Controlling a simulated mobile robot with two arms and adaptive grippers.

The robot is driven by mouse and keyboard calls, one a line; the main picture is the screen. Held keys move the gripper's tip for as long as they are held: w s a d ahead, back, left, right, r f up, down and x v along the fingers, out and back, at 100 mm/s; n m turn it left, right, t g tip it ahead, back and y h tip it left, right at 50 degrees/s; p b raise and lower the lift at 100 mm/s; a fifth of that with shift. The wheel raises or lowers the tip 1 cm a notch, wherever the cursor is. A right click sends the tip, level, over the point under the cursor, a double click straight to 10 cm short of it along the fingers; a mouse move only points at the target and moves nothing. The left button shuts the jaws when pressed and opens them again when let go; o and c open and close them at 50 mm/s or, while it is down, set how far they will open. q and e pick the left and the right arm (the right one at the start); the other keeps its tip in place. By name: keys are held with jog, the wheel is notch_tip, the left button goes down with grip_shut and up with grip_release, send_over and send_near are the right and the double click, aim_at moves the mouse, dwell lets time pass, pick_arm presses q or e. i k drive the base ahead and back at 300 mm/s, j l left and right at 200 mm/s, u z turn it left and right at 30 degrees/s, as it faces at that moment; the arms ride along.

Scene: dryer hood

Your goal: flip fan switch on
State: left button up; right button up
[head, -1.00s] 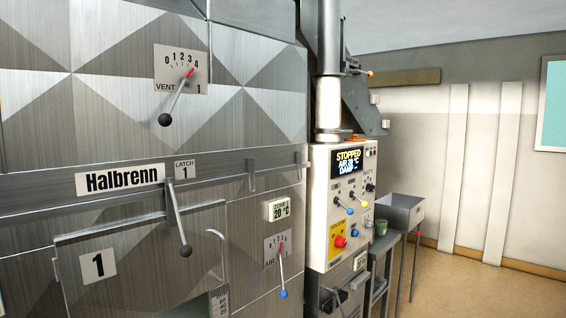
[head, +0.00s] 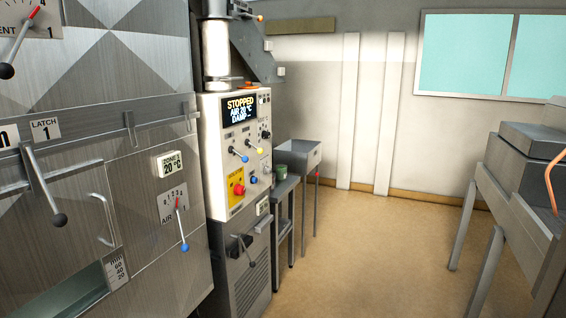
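A white control panel (head: 213,140) stands right of the metal dryer front in the head view. Its dark screen (head: 240,108) reads STOPPED, AIR 20 °C and DAMP. Below the screen are a blue-tipped lever (head: 244,158) and a yellow-tipped lever (head: 259,152). Their labels are too small to read, so I cannot tell which one is the fan switch. A red button (head: 239,190) sits on a yellow plate lower down, with a blue knob (head: 253,180) beside it. Neither of my grippers is in view.
The dryer front (head: 120,150) fills the left, with protruding levers, including a black-knobbed one (head: 58,220) and a blue-tipped air lever (head: 184,246). A small stand with a green cup (head: 297,172) and a grey sink (head: 298,152) are beyond the panel. Open floor (head: 370,250) lies centre-right.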

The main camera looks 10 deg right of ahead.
aim_at(245, 159)
jog(key=i+l, duration=0.25)
jog(key=i, duration=0.3)
jog(key=i+l+u, duration=0.1)
jog(key=i, duration=0.4)
jog(key=i+l, duration=0.4)
jog(key=i+l+u, duration=0.1)
jog(key=i+l, duration=0.2)
jog(key=i, duration=0.35)
